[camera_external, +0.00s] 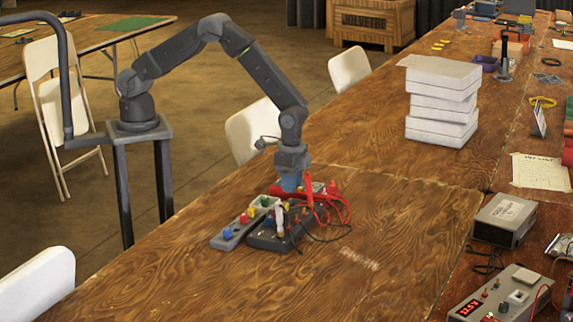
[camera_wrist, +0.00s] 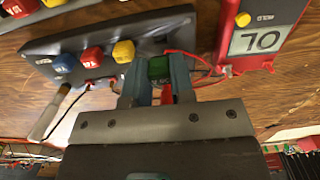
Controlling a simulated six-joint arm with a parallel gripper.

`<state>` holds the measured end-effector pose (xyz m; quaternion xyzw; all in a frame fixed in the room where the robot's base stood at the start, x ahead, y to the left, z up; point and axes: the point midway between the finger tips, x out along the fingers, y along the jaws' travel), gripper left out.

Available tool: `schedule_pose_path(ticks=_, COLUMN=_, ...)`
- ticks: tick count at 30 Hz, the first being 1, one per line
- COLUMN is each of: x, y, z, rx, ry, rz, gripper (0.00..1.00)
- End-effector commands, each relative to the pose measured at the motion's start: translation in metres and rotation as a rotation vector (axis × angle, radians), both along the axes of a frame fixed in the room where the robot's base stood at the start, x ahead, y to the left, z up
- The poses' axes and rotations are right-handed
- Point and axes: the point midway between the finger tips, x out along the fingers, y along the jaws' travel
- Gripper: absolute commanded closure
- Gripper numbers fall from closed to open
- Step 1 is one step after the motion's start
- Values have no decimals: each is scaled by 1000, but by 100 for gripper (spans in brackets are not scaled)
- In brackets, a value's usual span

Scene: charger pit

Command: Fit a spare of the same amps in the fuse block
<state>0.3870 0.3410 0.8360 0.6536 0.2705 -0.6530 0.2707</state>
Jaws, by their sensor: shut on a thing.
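My gripper (camera_wrist: 160,80) is shut on a green fuse (camera_wrist: 160,68), held between its two blue fingertips. In the external view my gripper (camera_external: 290,184) points down over the far side of a dark fuse block (camera_external: 266,243). In the wrist view the dark fuse block (camera_wrist: 150,27) carries a blue fuse (camera_wrist: 64,63), a red fuse (camera_wrist: 92,57) and a yellow fuse (camera_wrist: 123,51). The green fuse is in line with these, at the block's edge; I cannot tell whether it touches the block. A lighter grey strip (camera_external: 228,240) with several coloured fuses lies beside the block.
A red meter (camera_wrist: 255,45) reading "OL" lies close to my gripper. Red and black leads (camera_external: 340,210) loop beside the block. White boxes (camera_external: 440,100) are stacked farther back. The table's front is clear.

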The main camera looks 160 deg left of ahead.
Motion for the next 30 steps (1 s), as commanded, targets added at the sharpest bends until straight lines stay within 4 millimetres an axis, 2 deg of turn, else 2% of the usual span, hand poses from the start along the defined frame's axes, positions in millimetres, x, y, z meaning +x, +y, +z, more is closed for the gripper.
schedule_pose_path(ticks=17, x=0, y=0, z=-11, rx=0, ry=0, rz=0, gripper=100)
schedule_pose_path(ticks=30, x=-1, y=-1, z=-12, rx=-2, ry=2, rz=0, gripper=100)
